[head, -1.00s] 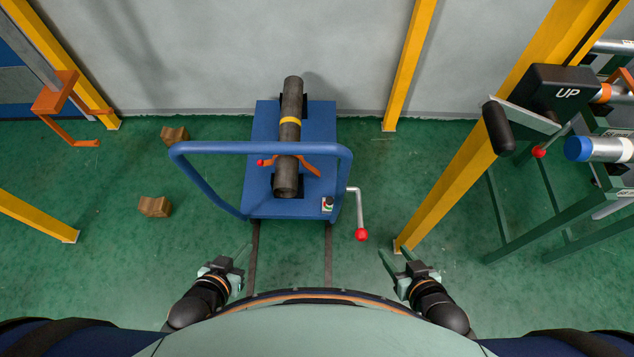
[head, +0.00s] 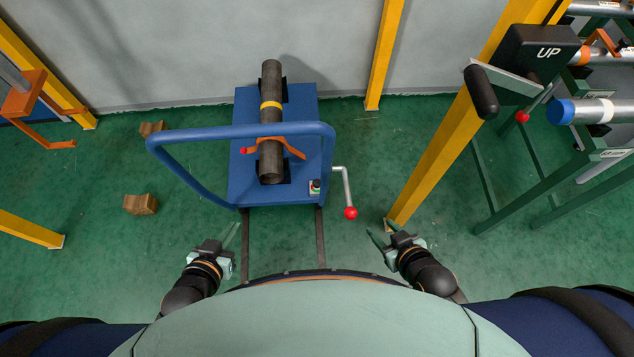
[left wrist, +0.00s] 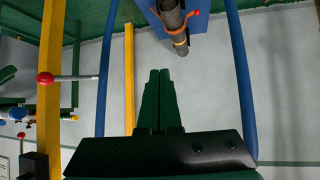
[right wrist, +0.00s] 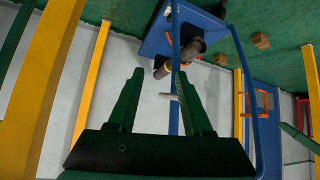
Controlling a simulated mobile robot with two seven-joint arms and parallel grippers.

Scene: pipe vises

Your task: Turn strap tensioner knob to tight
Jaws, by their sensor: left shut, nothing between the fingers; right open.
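A blue cart (head: 302,150) carries a dark pipe (head: 271,90) with a yellow band. An orange strap (head: 292,147) crosses the pipe, with a small red knob (head: 244,151) at its left end. A small dark knob on a plate with green and red marks (head: 316,187) sits at the cart's near right corner. I cannot tell which is the tensioner knob. My left gripper (head: 229,234) is shut and empty, short of the cart's near edge; its fingers meet in the left wrist view (left wrist: 159,72). My right gripper (head: 382,232) is open and empty, right of the cart.
A blue handle bar (head: 240,132) arches over the cart. A crank with a red ball (head: 350,213) sticks out at its right. A yellow post (head: 435,150) with an "UP" box (head: 540,55) stands at right. Wooden blocks (head: 140,204) lie on the green floor at left.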

